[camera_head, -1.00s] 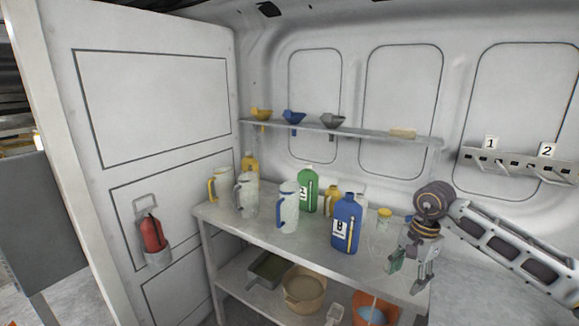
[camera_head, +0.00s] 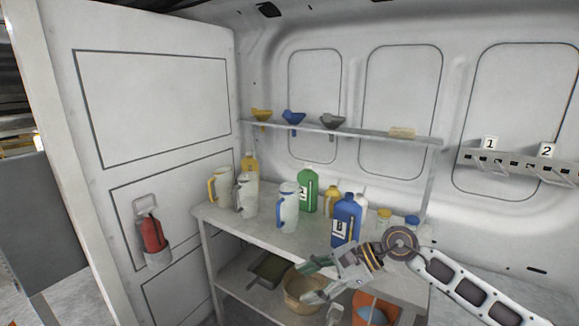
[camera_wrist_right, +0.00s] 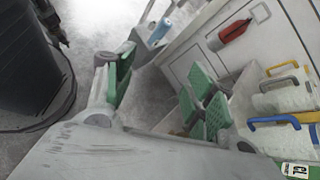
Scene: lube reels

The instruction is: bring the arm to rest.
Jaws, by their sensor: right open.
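My right arm (camera_head: 470,285) comes in from the right in the head view. Its gripper (camera_head: 312,280) points left, in front of the bench's front edge and below the blue bottle (camera_head: 346,218). The gripper is open and empty. In the right wrist view its green-padded fingers (camera_wrist_right: 160,95) stand wide apart with floor and bench edge between them. My left gripper is in neither view.
The bench top (camera_head: 265,238) holds several jugs and bottles, including a green bottle (camera_head: 307,190) and a white jug (camera_head: 287,207). A tan basin (camera_head: 297,285) stands on the lower shelf. A red extinguisher (camera_head: 151,234) hangs on the left panel; it also shows in the wrist view (camera_wrist_right: 235,31).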

